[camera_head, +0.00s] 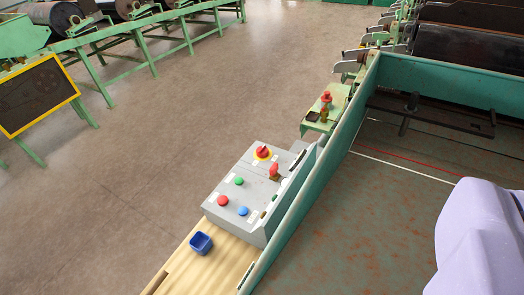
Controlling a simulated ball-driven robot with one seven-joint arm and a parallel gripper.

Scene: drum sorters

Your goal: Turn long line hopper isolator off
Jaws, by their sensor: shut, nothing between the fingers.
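A grey control box (262,192) stands beside the green wall of a large hopper. A red rotary switch on a yellow round plate (263,152) is on its upper part. A green button (239,181), a red button (223,200) and a blue button (243,211) are also on the box. My gripper's fingers are not in view; nothing touches the box.
A small blue open container (201,243) sits on a wooden board (218,267) in front of the box. The green hopper wall (300,200) runs along the right. A red-topped fitting (326,98) stands beyond the box. Open concrete floor (170,140) lies to the left.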

